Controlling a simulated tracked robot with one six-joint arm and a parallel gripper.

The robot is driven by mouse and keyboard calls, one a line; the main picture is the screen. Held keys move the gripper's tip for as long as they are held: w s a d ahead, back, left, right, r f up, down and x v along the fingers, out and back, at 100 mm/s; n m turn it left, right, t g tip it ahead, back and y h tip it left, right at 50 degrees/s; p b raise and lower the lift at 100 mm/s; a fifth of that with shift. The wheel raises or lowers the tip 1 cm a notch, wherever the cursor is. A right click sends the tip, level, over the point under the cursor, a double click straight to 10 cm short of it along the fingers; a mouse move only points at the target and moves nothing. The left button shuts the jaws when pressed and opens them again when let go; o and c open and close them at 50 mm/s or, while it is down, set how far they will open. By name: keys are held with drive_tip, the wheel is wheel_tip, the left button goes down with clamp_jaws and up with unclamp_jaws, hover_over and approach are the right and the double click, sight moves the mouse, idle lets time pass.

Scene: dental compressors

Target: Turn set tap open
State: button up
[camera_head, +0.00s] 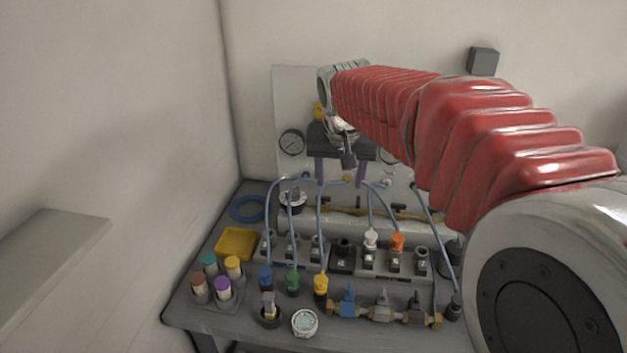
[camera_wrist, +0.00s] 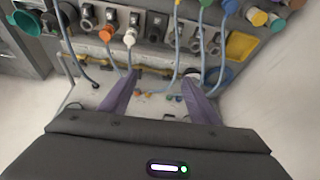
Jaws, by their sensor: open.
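A brass tap row stands at the front right of the bench, with a blue-handled tap (camera_head: 348,300) and two grey-handled taps (camera_head: 382,305) (camera_head: 416,309). I cannot tell which tap is the set tap. My gripper (camera_head: 340,174) is open and empty, its two purple fingers pointing down in front of the pale wall panel (camera_head: 289,95), above the back of the bench and well apart from the tap row. In the wrist view the open fingers (camera_wrist: 160,82) frame a brass pipe (camera_wrist: 152,73). My arm and gripper hide part of the panel.
Thin blue hoses (camera_head: 320,225) arch over a row of numbered sockets (camera_head: 343,256). A yellow tray (camera_head: 235,244), a blue ring (camera_head: 247,208) and several capped bottles (camera_head: 208,262) stand at the left. A round gauge (camera_head: 292,142) is on the panel; a white dial (camera_head: 305,322) lies at the front edge.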

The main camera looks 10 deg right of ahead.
sight(323, 196)
drive_tip(key=w+a+f+m, duration=0.1)
drive_tip(key=w+f, duration=0.2)
drive_tip(key=w, duration=0.5)
drive_tip(key=w+a+f, duration=0.1)
drive_tip(key=w+f, duration=0.3)
drive_tip(key=w, duration=0.4)
drive_tip(key=shift+m+h, duration=0.4)
drive_tip(key=shift+f+g, duration=0.1)
drive_tip(key=shift+g, duration=0.2)
drive_tip(key=x, duration=1.3)
drive_tip(key=shift+w+f, duration=0.15)
drive_tip(key=shift+f, duration=0.15)
drive_tip(key=shift+c, duration=0.4)
drive_tip(key=c, duration=1)
